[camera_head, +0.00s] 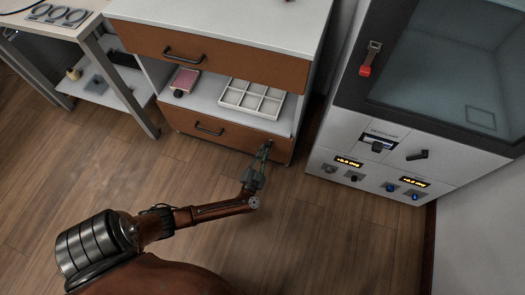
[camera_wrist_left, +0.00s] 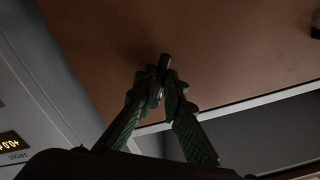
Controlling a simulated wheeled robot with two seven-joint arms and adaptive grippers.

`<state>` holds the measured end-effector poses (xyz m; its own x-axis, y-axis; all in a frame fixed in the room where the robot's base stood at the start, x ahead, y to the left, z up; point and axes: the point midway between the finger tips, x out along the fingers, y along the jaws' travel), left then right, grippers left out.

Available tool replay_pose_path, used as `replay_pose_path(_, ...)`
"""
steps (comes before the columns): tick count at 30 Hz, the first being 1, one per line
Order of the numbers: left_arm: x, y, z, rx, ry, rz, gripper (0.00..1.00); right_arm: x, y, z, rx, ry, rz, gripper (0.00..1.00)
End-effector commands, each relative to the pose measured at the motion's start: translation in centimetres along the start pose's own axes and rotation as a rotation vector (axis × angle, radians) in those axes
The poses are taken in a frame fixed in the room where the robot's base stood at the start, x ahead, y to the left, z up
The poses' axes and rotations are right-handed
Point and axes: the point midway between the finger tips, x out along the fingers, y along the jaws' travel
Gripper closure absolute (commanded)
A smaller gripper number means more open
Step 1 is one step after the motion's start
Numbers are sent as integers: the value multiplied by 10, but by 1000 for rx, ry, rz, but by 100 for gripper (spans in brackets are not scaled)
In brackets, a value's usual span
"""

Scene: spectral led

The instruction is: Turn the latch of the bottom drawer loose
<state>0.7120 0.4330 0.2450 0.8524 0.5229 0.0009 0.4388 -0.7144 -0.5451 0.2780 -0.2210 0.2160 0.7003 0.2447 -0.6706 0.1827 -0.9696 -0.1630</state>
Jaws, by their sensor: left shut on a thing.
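The bottom drawer (camera_head: 185,121) is a brown front with a dark bar handle (camera_head: 209,129), low in the white cabinet, and it looks closed. My left gripper (camera_head: 267,147) reaches its right end, near the upper right corner. In the left wrist view, my left gripper (camera_wrist_left: 165,92) is shut on a small dark latch (camera_wrist_left: 163,63) that stands out from the brown drawer front (camera_wrist_left: 110,45). The fingers hide most of the latch, so I cannot tell its exact turn. My right gripper is not in view.
Above is an open shelf with a white divided tray (camera_head: 252,98) and a reddish box (camera_head: 186,80), then a top drawer (camera_head: 220,56). A grey-white machine (camera_head: 345,155) with knobs stands at the right. A table (camera_head: 88,40) stands at the left. The wooden floor in front is clear.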

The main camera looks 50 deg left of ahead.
Motion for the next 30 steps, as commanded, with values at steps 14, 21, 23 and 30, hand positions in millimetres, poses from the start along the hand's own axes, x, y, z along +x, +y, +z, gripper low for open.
replay_pose_path(14,-2,14,-3,-331,-5,2,100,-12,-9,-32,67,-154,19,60)
replay_pose_path(21,-2,22,-5,-559,-4,3,100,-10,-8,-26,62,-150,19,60)
replay_pose_path(23,-2,24,-6,-616,-4,3,100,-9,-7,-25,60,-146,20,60)
replay_pose_path(30,-1,30,-12,-839,-4,3,100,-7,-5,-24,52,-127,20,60)
